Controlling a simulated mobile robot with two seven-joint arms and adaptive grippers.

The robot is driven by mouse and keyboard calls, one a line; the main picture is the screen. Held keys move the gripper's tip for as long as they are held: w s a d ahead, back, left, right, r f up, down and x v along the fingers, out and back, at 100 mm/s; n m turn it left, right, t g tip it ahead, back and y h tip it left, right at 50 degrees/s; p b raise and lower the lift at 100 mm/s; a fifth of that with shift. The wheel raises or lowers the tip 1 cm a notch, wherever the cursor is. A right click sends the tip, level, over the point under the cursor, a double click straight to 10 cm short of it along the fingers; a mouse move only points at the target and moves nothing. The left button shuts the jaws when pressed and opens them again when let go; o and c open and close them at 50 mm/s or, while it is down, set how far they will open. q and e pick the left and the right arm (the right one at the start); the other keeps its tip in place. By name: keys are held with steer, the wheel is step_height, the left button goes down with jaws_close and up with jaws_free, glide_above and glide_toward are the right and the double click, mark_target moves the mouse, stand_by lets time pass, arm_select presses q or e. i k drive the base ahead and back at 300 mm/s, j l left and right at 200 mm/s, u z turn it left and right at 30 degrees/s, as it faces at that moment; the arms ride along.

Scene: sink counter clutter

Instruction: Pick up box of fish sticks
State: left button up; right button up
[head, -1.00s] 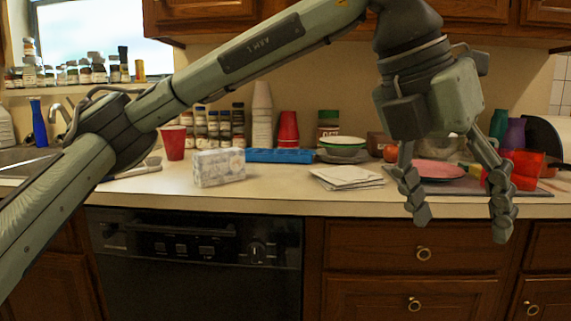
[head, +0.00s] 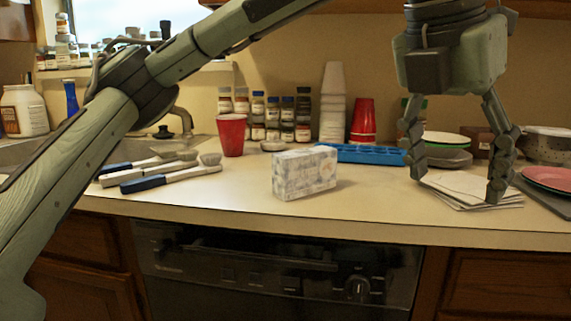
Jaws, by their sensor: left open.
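A white and grey patterned box (head: 304,173), which looks like the box of fish sticks, stands on the counter near its front edge. Its print is too blurred to read. My left gripper (head: 458,188) hangs fingers down to the right of the box, in front of the stack of papers in the picture. Its fingers are spread apart with nothing between them. My right gripper does not show.
Brushes with blue handles (head: 170,178) lie left of the box. A red cup (head: 231,135) and a blue tray (head: 362,154) stand behind it. White papers (head: 470,188) lie to the right. The counter close around the box is clear.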

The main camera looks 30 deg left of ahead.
mark_target(295, 174)
steer(key=i+j, duration=0.1)
steer(key=j, duration=0.25)
steer(key=i+j, duration=0.1)
steer(key=j, duration=0.25)
steer(key=i+j, duration=0.15)
steer(key=j, duration=0.15)
steer(key=i+j, duration=0.1)
steer(key=j, duration=0.25)
